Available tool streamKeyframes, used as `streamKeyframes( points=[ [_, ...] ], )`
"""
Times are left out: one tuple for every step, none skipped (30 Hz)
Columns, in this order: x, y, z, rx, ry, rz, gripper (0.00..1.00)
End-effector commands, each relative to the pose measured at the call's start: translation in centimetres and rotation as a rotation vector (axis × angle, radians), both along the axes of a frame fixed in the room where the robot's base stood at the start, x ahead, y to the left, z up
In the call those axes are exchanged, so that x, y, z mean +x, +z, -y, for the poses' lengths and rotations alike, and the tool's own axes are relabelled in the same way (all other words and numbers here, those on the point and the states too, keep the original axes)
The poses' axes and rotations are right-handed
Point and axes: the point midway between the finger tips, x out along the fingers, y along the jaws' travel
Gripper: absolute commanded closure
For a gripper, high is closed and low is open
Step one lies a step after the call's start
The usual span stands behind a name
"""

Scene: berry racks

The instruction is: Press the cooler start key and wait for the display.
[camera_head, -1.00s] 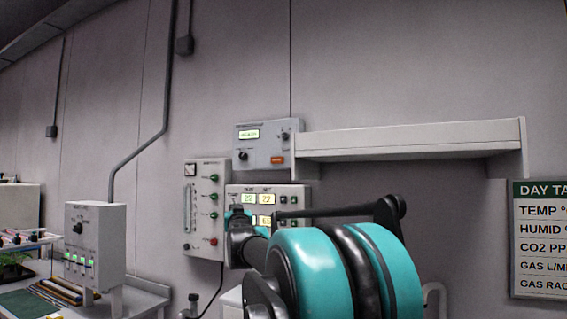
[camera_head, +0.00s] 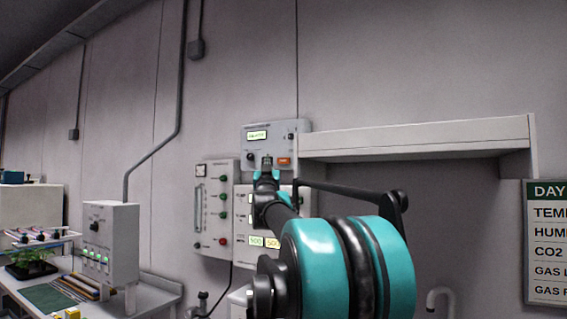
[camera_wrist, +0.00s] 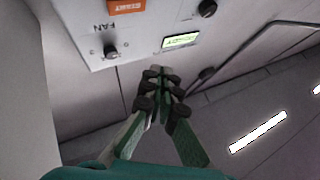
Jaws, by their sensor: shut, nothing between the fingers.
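My gripper (camera_head: 267,162) is raised in front of the lower edge of a grey wall box (camera_head: 268,146). Its fingers are together and empty; they also show in the wrist view (camera_wrist: 162,75). The box carries a lit green display (camera_head: 257,135), also in the wrist view (camera_wrist: 181,41), its text too small to read. It has an orange key (camera_head: 284,161), a lower left knob (camera_head: 250,157) and an upper right knob (camera_head: 290,136), marked FAN in the wrist view. Contact between fingertips and box is not clear.
A panel with lit numbers (camera_head: 257,241) is partly hidden behind my arm. A gauge panel (camera_head: 218,208) stands left of it. A shelf (camera_head: 415,140) juts out to the right. A bench (camera_head: 155,290) with a switch box (camera_head: 112,243) is at left.

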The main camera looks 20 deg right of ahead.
Motion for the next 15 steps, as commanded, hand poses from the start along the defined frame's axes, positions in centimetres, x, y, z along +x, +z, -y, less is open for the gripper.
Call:
streamKeyframes(
  points=[
    [0.1,0.0,0.1,0.000,0.000,0.000,1.00],
    [0.1,0.0,0.2,-0.001,-0.001,0.000,1.00],
    [0.3,0.0,0.3,0.000,-0.001,0.000,1.00],
    [0.4,0.0,0.5,-0.001,-0.002,0.000,1.00],
    [0.5,0.0,0.7,-0.001,-0.002,0.000,1.00],
    [0.8,0.0,1.0,-0.001,-0.002,0.000,1.00],
    [1.0,0.0,1.2,0.000,-0.001,0.000,1.00],
    [1.2,0.0,1.5,-0.001,-0.002,0.000,1.00],
    [1.5,0.0,1.9,-0.001,-0.002,0.000,1.00],
    [1.7,0.0,2.2,-0.001,-0.002,-0.001,1.00],
    [2.0,0.0,2.6,-0.001,-0.003,-0.002,1.00],
    [2.3,0.0,3.0,-0.001,-0.002,-0.001,1.00],
    [2.6,0.0,3.3,0.000,-0.001,-0.001,1.00],
    [2.8,0.0,3.6,-0.001,-0.002,-0.001,1.00],
    [3.2,0.0,4.0,-0.001,-0.003,-0.002,1.00]
  ],
)
